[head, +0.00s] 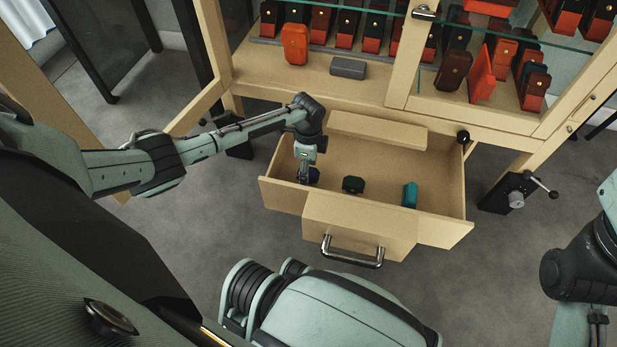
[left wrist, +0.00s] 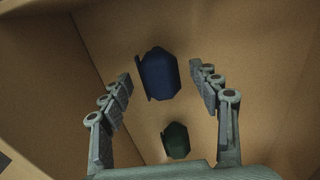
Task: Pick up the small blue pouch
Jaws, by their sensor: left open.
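The small blue pouch (left wrist: 159,74) lies on the drawer floor, between and a little beyond my left gripper's fingertips in the left wrist view. In the head view the blue pouch (head: 314,175) is mostly hidden behind my left gripper (head: 305,178). My left gripper, also in the left wrist view (left wrist: 166,78), is open, with a finger to each side of the pouch and visible gaps. It points down into the left part of the open drawer (head: 445,180). My right gripper is out of view; only part of my right arm shows at the right edge.
A dark green pouch (head: 353,184) lies right of the blue one, and a teal pouch (head: 410,195) farther right. The drawer walls stand close around my left gripper. A glass-fronted cabinet with several red and dark cases (head: 295,44) stands above.

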